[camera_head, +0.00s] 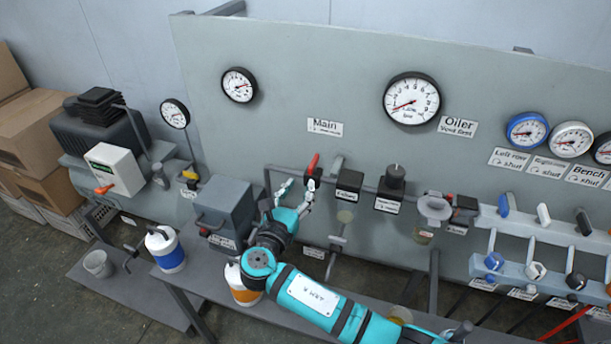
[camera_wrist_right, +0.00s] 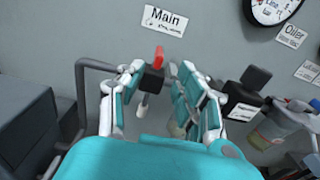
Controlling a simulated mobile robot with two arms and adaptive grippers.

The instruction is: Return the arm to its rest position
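My right arm (camera_head: 335,310) reaches in from the lower right. Its gripper (camera_head: 298,190) is open below and left of the Main label (camera_head: 325,127). In the right wrist view the parted fingers (camera_wrist_right: 158,82) show on either side of a black valve block (camera_wrist_right: 152,79) with a red lever (camera_wrist_right: 158,57). The lever (camera_head: 313,163) points up in the head view. The fingertips are close to the block; I cannot tell whether they touch it. Nothing is seen held. My left gripper is in neither view.
The grey panel (camera_head: 290,70) behind carries several gauges, pipes and valves. A sight glass (camera_head: 433,210) hangs right of my gripper. A grey box (camera_head: 226,208) stands at left. An orange-banded container (camera_head: 242,286) is close beside my arm; a blue-banded one (camera_head: 166,250) is further left.

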